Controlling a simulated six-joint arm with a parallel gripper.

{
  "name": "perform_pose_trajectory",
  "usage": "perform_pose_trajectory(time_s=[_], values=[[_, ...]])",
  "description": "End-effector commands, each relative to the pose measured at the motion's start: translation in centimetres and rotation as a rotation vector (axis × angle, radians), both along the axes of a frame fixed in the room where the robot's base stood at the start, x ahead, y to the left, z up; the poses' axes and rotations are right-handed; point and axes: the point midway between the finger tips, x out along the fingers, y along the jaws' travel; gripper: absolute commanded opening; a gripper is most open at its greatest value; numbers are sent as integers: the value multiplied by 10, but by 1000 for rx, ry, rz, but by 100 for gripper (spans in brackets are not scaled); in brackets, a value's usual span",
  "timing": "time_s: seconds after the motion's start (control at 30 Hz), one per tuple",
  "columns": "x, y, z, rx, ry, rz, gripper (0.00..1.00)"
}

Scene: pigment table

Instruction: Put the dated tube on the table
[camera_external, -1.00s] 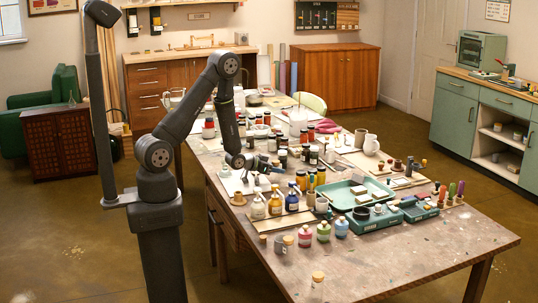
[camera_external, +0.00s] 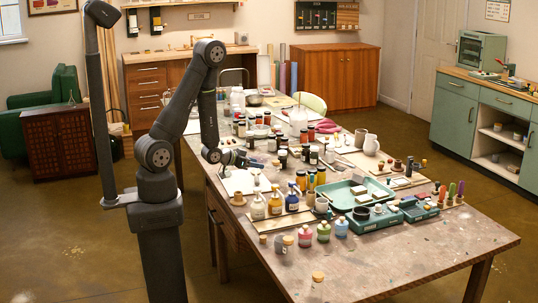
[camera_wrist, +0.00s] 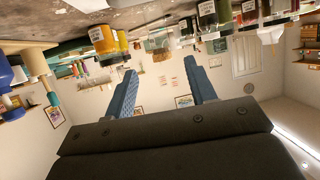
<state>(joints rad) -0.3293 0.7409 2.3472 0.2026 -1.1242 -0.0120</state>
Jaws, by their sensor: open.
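My gripper (camera_external: 242,158) is low over the left side of the table (camera_external: 400,255) in the external view, beside the crowd of jars. In the wrist view, its two blue fingers (camera_wrist: 163,84) stand wide apart with nothing between them. I cannot tell which of the small items is the dated tube; no date can be read in either view. The wrist view looks level across the room, with the tabletop (camera_wrist: 60,18) along its upper edge and objects appearing upside down.
Blue and amber bottles (camera_external: 275,203) stand in front of my gripper. Dark-lidded jars (camera_external: 305,153) crowd the table behind and to its right. A green tray (camera_external: 345,190) lies right of centre. The table's front right part is clear.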

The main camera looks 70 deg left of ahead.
Motion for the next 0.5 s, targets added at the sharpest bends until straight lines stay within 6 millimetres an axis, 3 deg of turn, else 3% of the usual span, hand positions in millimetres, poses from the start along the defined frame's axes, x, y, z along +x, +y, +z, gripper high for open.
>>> perform_pose_trajectory(time_s=[0.5], values=[[-8, -1, 4, 0, -1, 0, 55]])
